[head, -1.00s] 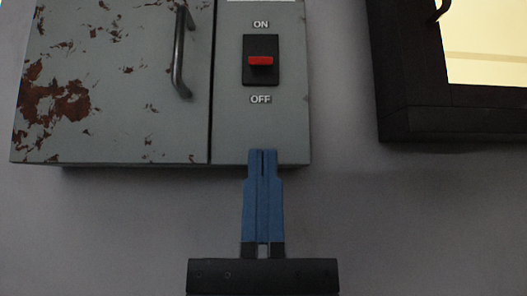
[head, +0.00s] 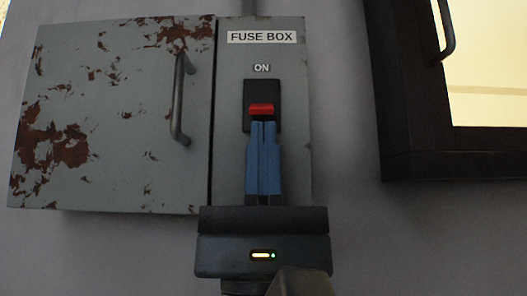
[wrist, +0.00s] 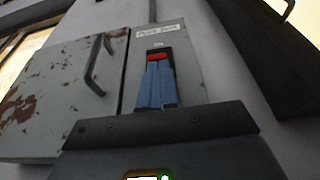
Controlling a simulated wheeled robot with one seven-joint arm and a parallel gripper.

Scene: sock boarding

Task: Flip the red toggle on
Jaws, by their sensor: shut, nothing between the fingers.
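The red toggle (head: 261,109) sits in a black switch plate (head: 261,90) on the right panel of the fuse box. The ON label (head: 262,68) shows above the plate; the OFF label is hidden behind my gripper. My gripper (head: 263,124), with blue fingers, is shut and empty. Its tips are just below the red toggle in the head view, touching or very close; I cannot tell which. In the wrist view, the red toggle (wrist: 157,57) shows right at the ends of the fingers (wrist: 159,65).
The grey, rusty fuse box door (head: 110,120) with a dark handle (head: 180,98) is left of the switch. A dark-framed window (head: 395,110) with its own handle is at the right. Bare wall (head: 345,150) lies between them.

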